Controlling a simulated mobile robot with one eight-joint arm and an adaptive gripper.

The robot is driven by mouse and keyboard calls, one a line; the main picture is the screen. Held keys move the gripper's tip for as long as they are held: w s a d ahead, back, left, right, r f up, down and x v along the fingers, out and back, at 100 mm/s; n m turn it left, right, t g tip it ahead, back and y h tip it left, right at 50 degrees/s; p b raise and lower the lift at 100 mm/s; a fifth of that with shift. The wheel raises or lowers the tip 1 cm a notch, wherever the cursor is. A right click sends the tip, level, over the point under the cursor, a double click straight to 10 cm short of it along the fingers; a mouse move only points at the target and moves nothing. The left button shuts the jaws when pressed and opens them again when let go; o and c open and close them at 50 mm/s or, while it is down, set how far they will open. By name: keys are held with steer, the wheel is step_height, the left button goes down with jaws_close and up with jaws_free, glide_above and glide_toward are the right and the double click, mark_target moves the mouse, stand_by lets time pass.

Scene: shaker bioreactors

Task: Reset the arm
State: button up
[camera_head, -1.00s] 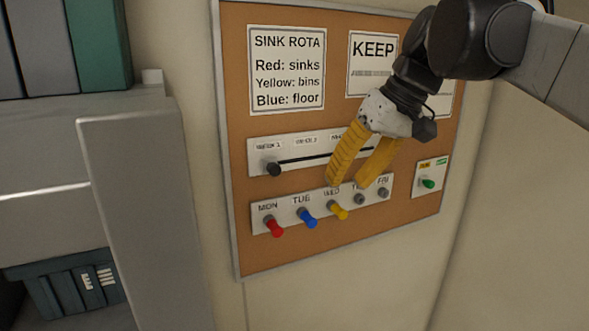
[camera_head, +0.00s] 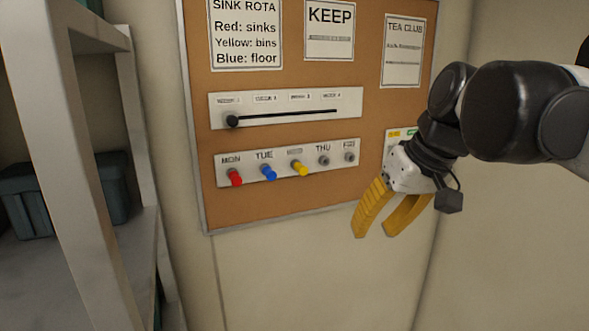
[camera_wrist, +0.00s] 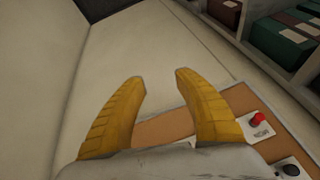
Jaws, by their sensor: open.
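My gripper (camera_head: 375,232) has yellow fingers and hangs in front of the lower right corner of the cork board (camera_head: 290,207) in the head view. Its fingers are apart with nothing between them, and they point down. In the wrist view, the two fingers (camera_wrist: 160,78) are spread, with plain wall beyond them. The day strip holds a red peg (camera_head: 235,177) at MON, a blue peg (camera_head: 268,172) at TUE and a yellow peg (camera_head: 299,168) at WED. The THU (camera_head: 323,160) and FRI (camera_head: 349,157) posts are bare grey. My gripper partly hides a small labelled plate at the board's right.
A slider panel (camera_head: 290,104) has its dark knob (camera_head: 232,121) at the left end. Paper notices (camera_head: 330,30) hang above. A grey shelf unit (camera_head: 90,160) with a dark bin (camera_head: 28,200) stands at the left. The wall below the board is clear.

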steer(key=s+d+f+m+t+h+b, duration=0.1)
steer(key=s+f+b, duration=0.3)
steer(key=f+b, duration=0.4)
steer(key=s+d+f+m+t+h+b, duration=0.1)
steer(key=s+f+b, duration=0.3)
steer(key=f, duration=1.9)
steer(key=s+d+f+t+h+b, duration=0.1)
steer(key=s+f+b, duration=0.3)
steer(key=f+b, duration=0.8)
step_height(320, 180, down, 4)
steer(key=shift+d+r+m, duration=0.2)
steer(key=shift+d+m, duration=0.2)
steer(key=shift+d, duration=0.4)
